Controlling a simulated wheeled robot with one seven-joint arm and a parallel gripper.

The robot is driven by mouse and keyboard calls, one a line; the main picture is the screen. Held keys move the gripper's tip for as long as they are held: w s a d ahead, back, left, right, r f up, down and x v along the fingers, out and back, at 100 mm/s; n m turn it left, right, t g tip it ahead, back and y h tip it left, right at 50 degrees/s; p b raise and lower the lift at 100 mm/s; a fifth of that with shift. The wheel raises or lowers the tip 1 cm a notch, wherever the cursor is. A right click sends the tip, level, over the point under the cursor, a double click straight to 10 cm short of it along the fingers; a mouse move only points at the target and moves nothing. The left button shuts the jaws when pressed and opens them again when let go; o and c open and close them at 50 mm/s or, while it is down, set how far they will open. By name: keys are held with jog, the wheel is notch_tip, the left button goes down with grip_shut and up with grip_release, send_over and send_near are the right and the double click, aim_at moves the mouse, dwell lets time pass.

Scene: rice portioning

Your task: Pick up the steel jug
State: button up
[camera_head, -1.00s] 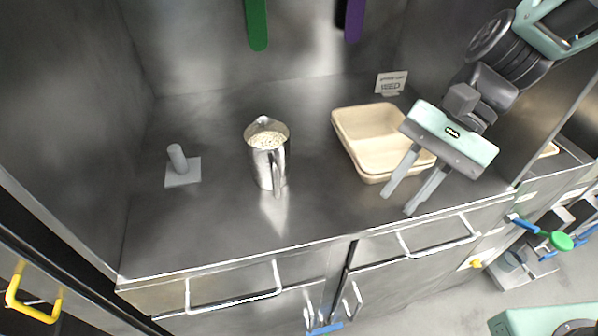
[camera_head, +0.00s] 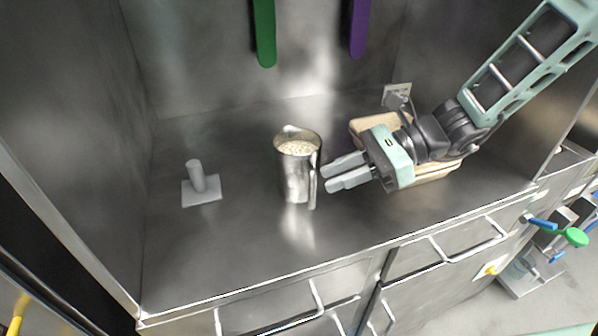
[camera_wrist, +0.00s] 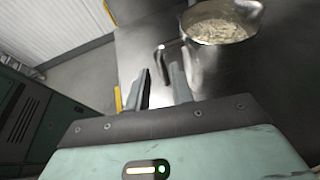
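The steel jug (camera_head: 294,178) stands upright on the steel counter, filled near its top with pale grains. Its handle (camera_head: 313,186) is on the side towards my gripper. My gripper (camera_head: 325,178) is open, just right of the jug, with its two fingers pointing at the handle. In the wrist view the jug (camera_wrist: 212,68) is at the upper right, and its handle (camera_wrist: 163,60) lies ahead of the fingertips (camera_wrist: 160,76). Nothing is held between the fingers. Whether a finger touches the handle I cannot tell.
A beige tray (camera_head: 440,172) sits behind and under my gripper, partly hidden. A grey stand with an upright peg (camera_head: 200,188) is on the left of the counter (camera_head: 240,240). A small sign (camera_head: 397,91) stands at the back. Green (camera_head: 264,35) and purple (camera_head: 358,28) handles hang above.

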aim_at(301, 174)
jog(key=shift+x, duration=3.4)
grip_shut()
